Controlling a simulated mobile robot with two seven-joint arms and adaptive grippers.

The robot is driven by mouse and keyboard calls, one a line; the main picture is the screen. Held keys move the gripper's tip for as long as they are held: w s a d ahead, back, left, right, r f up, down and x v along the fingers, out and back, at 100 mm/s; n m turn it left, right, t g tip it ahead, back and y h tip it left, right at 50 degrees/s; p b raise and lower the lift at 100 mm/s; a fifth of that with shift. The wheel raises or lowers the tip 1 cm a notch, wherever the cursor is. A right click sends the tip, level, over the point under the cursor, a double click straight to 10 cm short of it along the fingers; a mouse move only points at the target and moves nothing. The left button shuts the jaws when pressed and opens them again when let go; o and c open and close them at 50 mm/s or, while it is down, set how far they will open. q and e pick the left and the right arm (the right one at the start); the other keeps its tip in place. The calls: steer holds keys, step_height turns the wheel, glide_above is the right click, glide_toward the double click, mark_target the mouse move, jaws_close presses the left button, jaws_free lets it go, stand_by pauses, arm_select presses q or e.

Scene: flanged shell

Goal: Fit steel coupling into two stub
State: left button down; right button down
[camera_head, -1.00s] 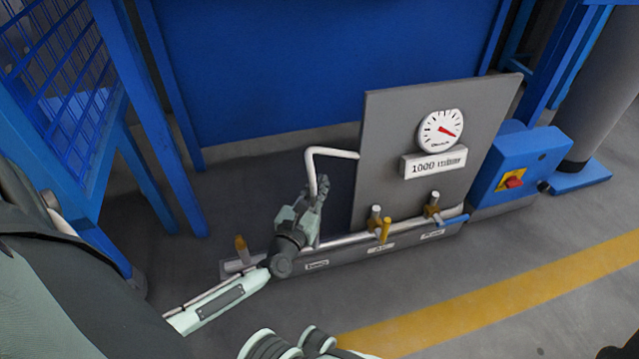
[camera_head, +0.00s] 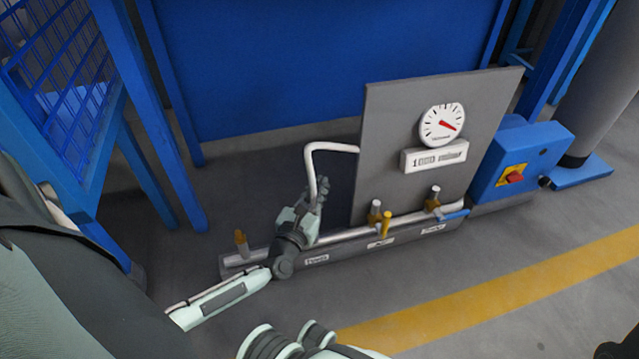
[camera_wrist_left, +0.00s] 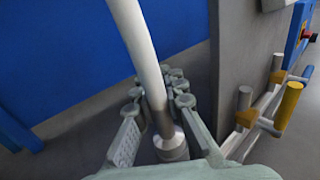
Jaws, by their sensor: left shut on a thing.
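The steel coupling (camera_wrist_left: 171,146) is a silver collar on the end of a white hose (camera_wrist_left: 131,30). In the head view the hose (camera_head: 328,147) leaves the grey panel and bends down into my left gripper (camera_head: 316,195). The left gripper (camera_wrist_left: 158,108) is shut around the coupling's neck, above the floor. Its fingers hide the coupling in the head view. Upright stubs with silver tops and yellow-brown bases stand on the rail: one at middle (camera_head: 375,210), one at right (camera_head: 433,197). A yellow-brown fitting (camera_head: 241,242) stands at the left end.
The grey rail (camera_head: 345,250) carries small white labels and a yellow handle (camera_head: 386,223). A grey panel (camera_head: 395,130) with a dial gauge (camera_head: 442,124) rises behind it. A blue switch box (camera_head: 520,165) stands right.

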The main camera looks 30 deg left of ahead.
mark_target(312, 200)
arm_select(q)
steer(key=c, duration=1.5)
jaws_free()
steer(key=shift+f, duration=0.1)
steer(key=shift+s, duration=0.1)
steer(key=v, duration=0.7)
steer(key=shift+s+d, duration=0.1)
steer(key=shift+s, duration=0.3)
